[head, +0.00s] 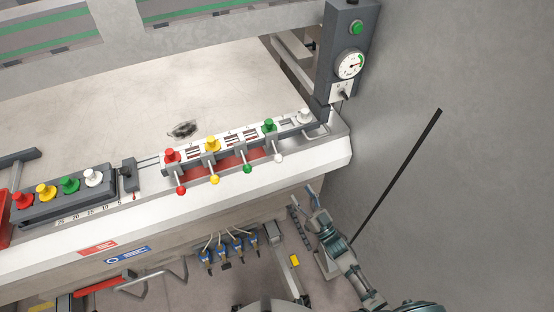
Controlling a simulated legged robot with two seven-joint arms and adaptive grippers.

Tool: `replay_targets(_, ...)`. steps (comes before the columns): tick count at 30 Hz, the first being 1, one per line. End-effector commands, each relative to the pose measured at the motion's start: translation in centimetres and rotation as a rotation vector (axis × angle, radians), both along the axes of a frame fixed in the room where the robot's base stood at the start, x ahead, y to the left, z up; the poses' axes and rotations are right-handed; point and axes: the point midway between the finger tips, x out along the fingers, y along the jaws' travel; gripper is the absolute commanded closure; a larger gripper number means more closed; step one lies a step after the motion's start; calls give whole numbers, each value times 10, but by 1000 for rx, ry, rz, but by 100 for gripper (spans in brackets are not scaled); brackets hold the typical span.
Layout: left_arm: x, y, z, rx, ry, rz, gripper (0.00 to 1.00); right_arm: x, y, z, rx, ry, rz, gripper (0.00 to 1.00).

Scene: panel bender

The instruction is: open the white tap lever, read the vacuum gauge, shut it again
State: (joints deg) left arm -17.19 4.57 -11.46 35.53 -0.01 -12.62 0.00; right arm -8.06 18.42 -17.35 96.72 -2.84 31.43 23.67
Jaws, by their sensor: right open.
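The white tap lever (279,158) is the rightmost in a row of ball-ended levers on the machine's front ledge. Its white ball sticks out toward the front edge, much like the red, yellow and green ones to its left. The round vacuum gauge (349,65) is on the dark post at upper right. It has a white face with green and red marks; its reading is too small to tell. My right gripper (313,195) is open and empty, below and right of the white lever, apart from it and in front of the ledge. My left gripper is out of view.
Red, yellow, green and white knobs stand behind the levers, the white one (304,117) at right. A dark box with coloured buttons (70,186) is at left. Blue-banded fittings (222,248) hang below the ledge.

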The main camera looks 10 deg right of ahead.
Motion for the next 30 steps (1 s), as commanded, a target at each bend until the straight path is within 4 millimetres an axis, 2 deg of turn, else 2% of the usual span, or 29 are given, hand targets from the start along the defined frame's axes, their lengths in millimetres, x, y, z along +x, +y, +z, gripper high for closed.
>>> replay_targets(1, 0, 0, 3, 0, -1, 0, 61, 10, 5, 8, 1, -5, 0, 41)
replay_targets(9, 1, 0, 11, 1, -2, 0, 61, 63, 34, 32, 0, -2, -2, 41)
replay_targets(15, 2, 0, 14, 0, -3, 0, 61, 97, 53, 47, -1, 0, -1, 41)
replay_targets(21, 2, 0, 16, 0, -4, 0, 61, 117, 63, 55, -2, 0, -3, 41)
replay_targets(30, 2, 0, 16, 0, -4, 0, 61, 122, 65, 57, -2, 1, -2, 41)
